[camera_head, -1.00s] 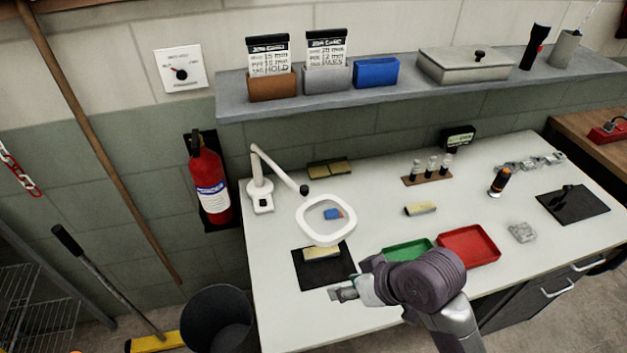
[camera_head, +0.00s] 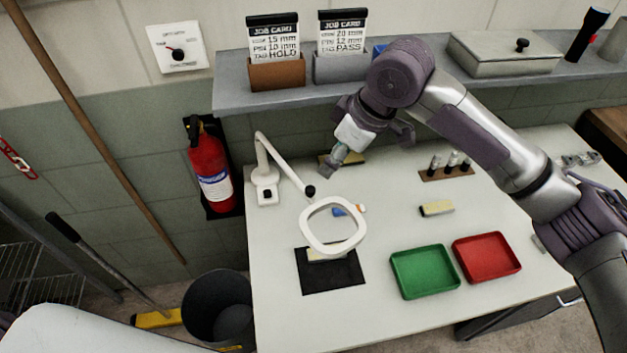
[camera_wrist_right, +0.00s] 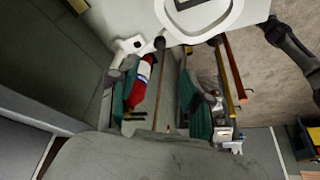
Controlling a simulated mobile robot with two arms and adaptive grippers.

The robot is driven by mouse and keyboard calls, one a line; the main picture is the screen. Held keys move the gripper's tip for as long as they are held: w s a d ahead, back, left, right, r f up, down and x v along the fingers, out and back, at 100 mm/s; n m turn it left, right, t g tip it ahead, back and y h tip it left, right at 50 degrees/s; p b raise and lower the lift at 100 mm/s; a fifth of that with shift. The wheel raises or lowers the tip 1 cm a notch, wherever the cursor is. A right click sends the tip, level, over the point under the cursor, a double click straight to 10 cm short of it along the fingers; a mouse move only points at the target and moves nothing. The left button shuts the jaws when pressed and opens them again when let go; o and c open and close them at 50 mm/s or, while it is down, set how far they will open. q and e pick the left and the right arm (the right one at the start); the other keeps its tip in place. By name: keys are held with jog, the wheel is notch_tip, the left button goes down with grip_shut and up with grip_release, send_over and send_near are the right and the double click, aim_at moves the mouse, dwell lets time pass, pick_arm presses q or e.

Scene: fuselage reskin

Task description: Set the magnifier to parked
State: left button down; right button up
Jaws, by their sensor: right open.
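The magnifier is a white jointed arm with a white, rounded-square ring lens (camera_head: 362,232), standing on a small base (camera_head: 267,190) at the bench's left end. Its ring hangs over a black mat (camera_head: 347,278), with a pale block partly hidden beneath it. A black knob (camera_head: 309,191) sits at the joint by the ring. The ring also shows at the top of the right wrist view (camera_wrist_right: 205,27). My right gripper (camera_head: 330,166) is open and empty, behind the ring and to the right of the magnifier's arm; its fingers show in the wrist view (camera_wrist_right: 160,105). My left gripper is not in view.
A shelf (camera_head: 225,92) with job card holders runs along the wall close behind my right gripper. A red fire extinguisher (camera_head: 210,170) hangs left of the bench. Green (camera_head: 425,294) and red (camera_head: 512,273) trays and a yellowish block (camera_head: 436,208) lie to the right.

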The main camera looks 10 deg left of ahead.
jog(key=p, duration=0.1)
send_near(312, 188)
jog(key=shift+x, duration=1.15)
jog(key=p+x, duration=0.1)
jog(key=x, duration=0.4)
jog(key=shift+a+f+p, duration=0.25)
jog(key=shift+f+p, duration=0.1)
jog(key=shift+a+f, duration=0.25)
jog(key=shift+f, duration=0.45)
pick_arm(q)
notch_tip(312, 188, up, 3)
pick_arm(e)
jog(key=shift+c, duration=0.5)
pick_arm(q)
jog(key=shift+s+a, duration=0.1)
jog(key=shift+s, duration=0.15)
pick_arm(e)
grip_shut()
jog(key=shift+w, duration=0.1)
